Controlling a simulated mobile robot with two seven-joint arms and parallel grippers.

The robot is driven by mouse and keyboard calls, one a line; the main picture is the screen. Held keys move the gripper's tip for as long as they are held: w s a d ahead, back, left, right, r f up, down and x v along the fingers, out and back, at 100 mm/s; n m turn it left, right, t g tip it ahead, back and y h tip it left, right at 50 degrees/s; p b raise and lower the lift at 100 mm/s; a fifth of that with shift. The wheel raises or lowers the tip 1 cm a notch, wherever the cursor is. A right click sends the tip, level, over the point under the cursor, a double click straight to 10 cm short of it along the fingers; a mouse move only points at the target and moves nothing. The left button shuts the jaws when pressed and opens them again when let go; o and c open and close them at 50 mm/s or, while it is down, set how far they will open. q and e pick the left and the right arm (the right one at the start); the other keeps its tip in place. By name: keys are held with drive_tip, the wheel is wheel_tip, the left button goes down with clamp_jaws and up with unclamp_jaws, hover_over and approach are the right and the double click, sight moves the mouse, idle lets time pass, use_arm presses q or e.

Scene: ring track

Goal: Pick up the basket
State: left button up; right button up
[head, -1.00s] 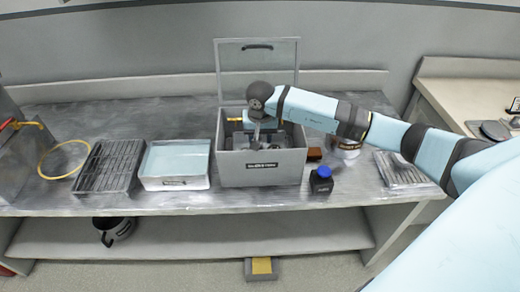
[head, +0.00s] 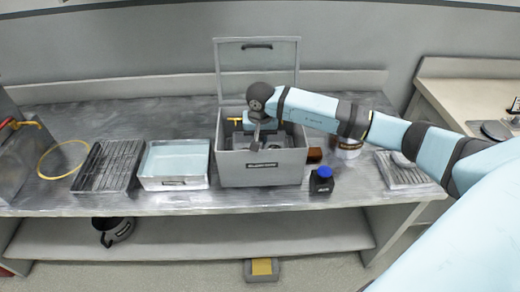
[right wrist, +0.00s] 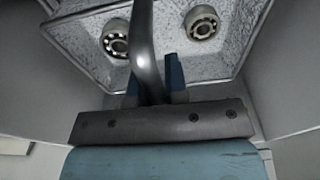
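The basket (right wrist: 208,62) shows in the right wrist view as a speckled grey tray with two ring-shaped bearings in it. Its curved grey handle (right wrist: 146,45) rises between the blue fingertips of my right gripper (right wrist: 155,85), which sit against both sides of it. In the head view my right gripper (head: 257,138) points down into the open grey box (head: 262,172), where the basket sits, mostly hidden by the gripper and the box walls. My left gripper is not in view.
The box's lid (head: 257,70) stands open behind. A white tray with pale liquid (head: 172,183) and a dark rack (head: 105,165) stand left of the box. A dark bottle with a blue cap (head: 321,180) and a jar (head: 348,148) stand right of it.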

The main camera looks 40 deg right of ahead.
clamp_jaws()
drive_tip(key=shift+r, duration=0.15)
drive_tip(key=shift+r+p, duration=0.15)
drive_tip(key=shift+p, duration=0.25)
drive_tip(key=shift+r, duration=0.3)
wheel_tip(320, 180, up, 19)
drive_tip(key=shift+r+p, duration=0.2)
drive_tip(key=shift+p, duration=0.1)
